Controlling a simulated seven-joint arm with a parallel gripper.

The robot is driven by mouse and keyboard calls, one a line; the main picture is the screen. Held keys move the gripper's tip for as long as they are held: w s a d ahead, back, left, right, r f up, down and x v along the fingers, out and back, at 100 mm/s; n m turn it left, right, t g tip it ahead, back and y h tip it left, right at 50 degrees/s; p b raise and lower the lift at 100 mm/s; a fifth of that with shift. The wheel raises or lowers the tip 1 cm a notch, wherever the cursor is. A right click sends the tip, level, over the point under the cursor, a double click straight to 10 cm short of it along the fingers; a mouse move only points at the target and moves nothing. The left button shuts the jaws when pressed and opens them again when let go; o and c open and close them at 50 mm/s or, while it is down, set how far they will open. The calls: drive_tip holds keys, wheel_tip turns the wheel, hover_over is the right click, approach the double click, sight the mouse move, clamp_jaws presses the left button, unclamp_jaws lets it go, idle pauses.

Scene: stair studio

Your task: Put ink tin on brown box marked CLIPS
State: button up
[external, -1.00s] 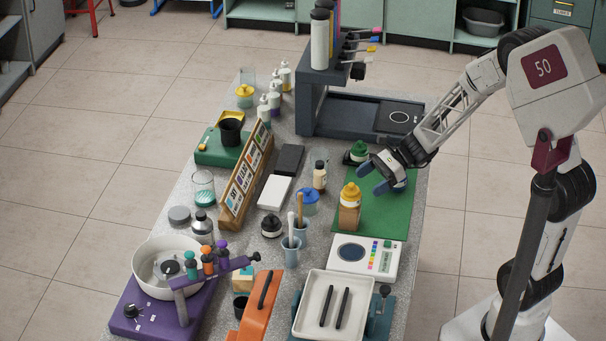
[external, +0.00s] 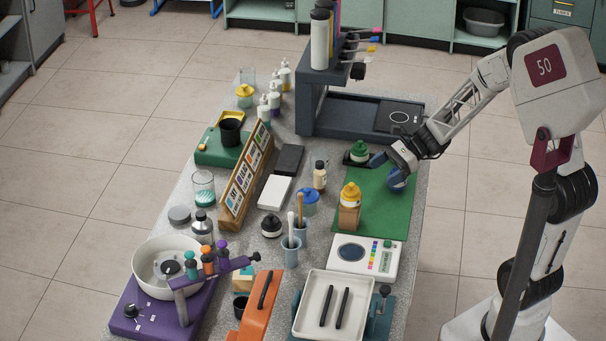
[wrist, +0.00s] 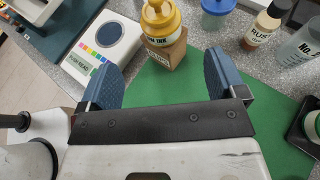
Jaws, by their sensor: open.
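The ink tin (external: 350,194), yellow with a yellow cap, stands upright on a brown box (external: 349,217) at the left edge of a green mat (external: 385,215). In the wrist view the tin (wrist: 160,22), its label ending in "INK", rests on top of the brown box (wrist: 166,54). I cannot read any mark on the box. My gripper (external: 387,171) is open and empty above the mat, to the right of the tin and apart from it. Its two blue fingers (wrist: 160,62) show spread in the wrist view, with the tin and box beyond them.
A brown bottle (external: 320,176) and a blue-lidded jar (external: 308,202) stand left of the tin. A white device (external: 365,258) lies in front of the mat. The mat's right part is clear.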

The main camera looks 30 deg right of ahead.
idle(0.4)
drive_tip(key=s+d+r+n+h, duration=0.4)
drive_tip(key=s+r+n, duration=0.1)
drive_tip(key=s, duration=0.3)
drive_tip(key=s+d+r+n+h, duration=0.4)
drive_tip(key=s+r+n+h, duration=0.1)
drive_tip(key=s+n, duration=0.2)
drive_tip(key=s+d+r+n+t+h, duration=0.1)
drive_tip(key=s+d+r+n+h, duration=0.3)
drive_tip(key=s+n, duration=0.3)
drive_tip(key=s+r, duration=0.1)
drive_tip(key=s, duration=0.2)
drive_tip(key=shift+h, duration=0.3)
